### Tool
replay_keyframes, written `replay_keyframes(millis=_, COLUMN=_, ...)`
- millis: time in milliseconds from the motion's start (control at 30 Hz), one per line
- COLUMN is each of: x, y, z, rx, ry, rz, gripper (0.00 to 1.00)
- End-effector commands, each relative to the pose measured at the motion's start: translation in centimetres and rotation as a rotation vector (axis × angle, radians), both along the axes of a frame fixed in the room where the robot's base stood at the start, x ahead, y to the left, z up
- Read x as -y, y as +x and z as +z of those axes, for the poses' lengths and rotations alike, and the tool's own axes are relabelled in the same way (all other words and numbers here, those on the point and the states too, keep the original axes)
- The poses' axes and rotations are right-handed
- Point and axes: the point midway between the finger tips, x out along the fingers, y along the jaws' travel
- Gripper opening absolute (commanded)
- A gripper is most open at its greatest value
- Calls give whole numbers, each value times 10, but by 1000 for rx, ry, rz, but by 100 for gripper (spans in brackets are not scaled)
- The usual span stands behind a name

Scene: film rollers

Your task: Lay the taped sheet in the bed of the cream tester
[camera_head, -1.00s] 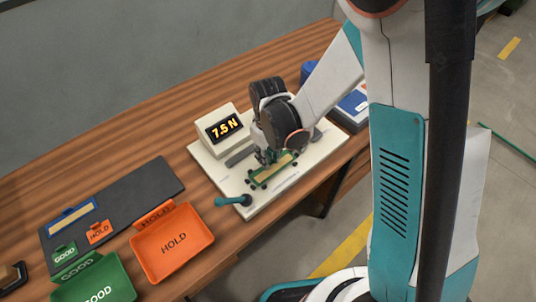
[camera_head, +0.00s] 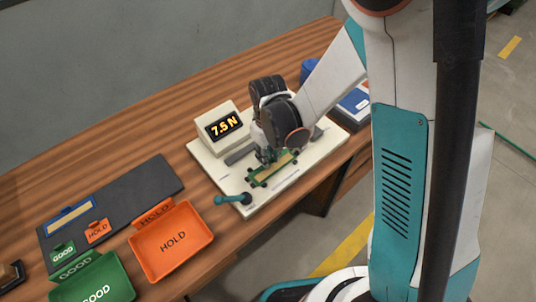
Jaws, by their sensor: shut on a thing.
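The cream tester (camera_head: 212,170) stands on the wooden bench. Its display (camera_head: 224,126) reads 7.5 N, and a teal handle (camera_head: 234,199) sticks out at its front left. A green bed with dark corner knobs lies on its base. A tan strip, which looks like the taped sheet (camera_head: 284,162), lies over the green bed. My gripper (camera_head: 267,160) points down at the left part of the bed, shut on the sheet. The fingertips are small and partly hidden by the wrist, so I cannot tell whether the sheet touches the bed.
An orange HOLD tray (camera_head: 172,240) and a green GOOD tray (camera_head: 95,284) stand at the bench's front left. A dark mat (camera_head: 140,190) with a blue-framed piece (camera_head: 71,215) lies behind them. A blue and white box (camera_head: 354,103) stands right of the tester.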

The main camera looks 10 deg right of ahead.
Motion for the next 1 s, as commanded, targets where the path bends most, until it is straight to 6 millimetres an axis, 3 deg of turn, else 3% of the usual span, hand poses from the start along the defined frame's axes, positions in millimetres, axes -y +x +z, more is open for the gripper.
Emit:
replay_keyframes(millis=800, x=0, y=0, z=-3, rx=0, ry=0, rz=0, gripper=9)
replay_keyframes(millis=833, x=0, y=0, z=-3, rx=0, ry=0, rz=0, gripper=27)
replay_keyframes(millis=900, x=0, y=0, z=-3, rx=0, ry=0, rz=0, gripper=43)
replay_keyframes(millis=1000, x=0, y=0, z=-3, rx=0, ry=0, rz=0, gripper=46)
